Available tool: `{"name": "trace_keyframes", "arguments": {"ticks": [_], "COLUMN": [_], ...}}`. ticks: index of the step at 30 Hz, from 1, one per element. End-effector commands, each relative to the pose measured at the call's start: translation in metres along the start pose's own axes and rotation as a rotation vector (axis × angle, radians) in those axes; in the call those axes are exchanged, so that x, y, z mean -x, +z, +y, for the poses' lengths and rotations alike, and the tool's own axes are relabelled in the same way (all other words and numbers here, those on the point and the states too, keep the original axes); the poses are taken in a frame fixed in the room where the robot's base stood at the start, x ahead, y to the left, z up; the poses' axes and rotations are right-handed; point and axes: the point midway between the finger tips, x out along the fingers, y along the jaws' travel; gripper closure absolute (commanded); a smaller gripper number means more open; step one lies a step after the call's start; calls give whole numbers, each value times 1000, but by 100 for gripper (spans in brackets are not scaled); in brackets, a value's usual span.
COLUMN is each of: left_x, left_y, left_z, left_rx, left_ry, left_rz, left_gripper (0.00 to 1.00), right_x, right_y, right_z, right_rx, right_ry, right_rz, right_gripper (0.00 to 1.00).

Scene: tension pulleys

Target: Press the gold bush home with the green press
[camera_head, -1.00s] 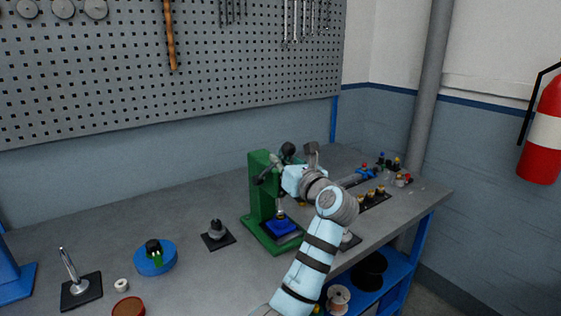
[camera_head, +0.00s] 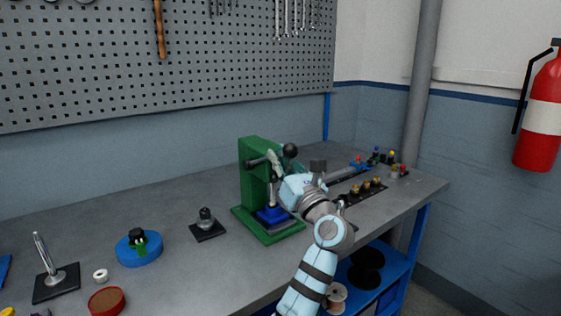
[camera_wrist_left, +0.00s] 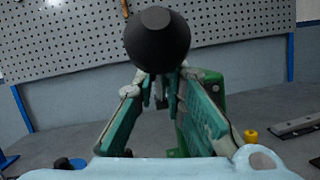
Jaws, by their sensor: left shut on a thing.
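The green press (camera_head: 253,185) stands on the bench, with a blue block (camera_head: 271,215) on its base under the silver ram (camera_head: 271,194). The ram's lower end reaches the blue block. No gold bush shows there; the ram and block may hide it. My left gripper (camera_head: 277,163) is at the front of the press, shut on its lever. In the left wrist view the lever's dark ball knob (camera_wrist_left: 157,40) sits above the teal fingers (camera_wrist_left: 166,95). My right gripper is out of view.
A rack of gold-topped parts (camera_head: 366,188) lies right of the press, with small coloured bottles (camera_head: 385,158) behind. A grey part on a black base (camera_head: 206,224), a blue round holder (camera_head: 139,250) and a red-rimmed dish (camera_head: 106,301) lie left.

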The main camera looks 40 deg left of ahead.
Motion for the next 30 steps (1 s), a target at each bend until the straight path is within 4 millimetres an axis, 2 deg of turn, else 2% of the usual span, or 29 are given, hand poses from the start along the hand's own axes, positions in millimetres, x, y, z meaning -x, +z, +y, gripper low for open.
{"name": "trace_keyframes", "arguments": {"ticks": [1,29,30], "left_x": [2,3,2], "left_y": [-4,-7,-7], "left_z": [-2,-3,-3], "left_rx": [-5,-7,-6], "left_ry": [-4,-5,-5], "left_rz": [11,16,17], "left_gripper": [100,100,83], "right_x": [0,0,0], "right_y": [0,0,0], "right_z": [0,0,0], "right_rx": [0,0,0], "right_ry": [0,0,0], "right_rz": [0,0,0], "right_gripper": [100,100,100]}}
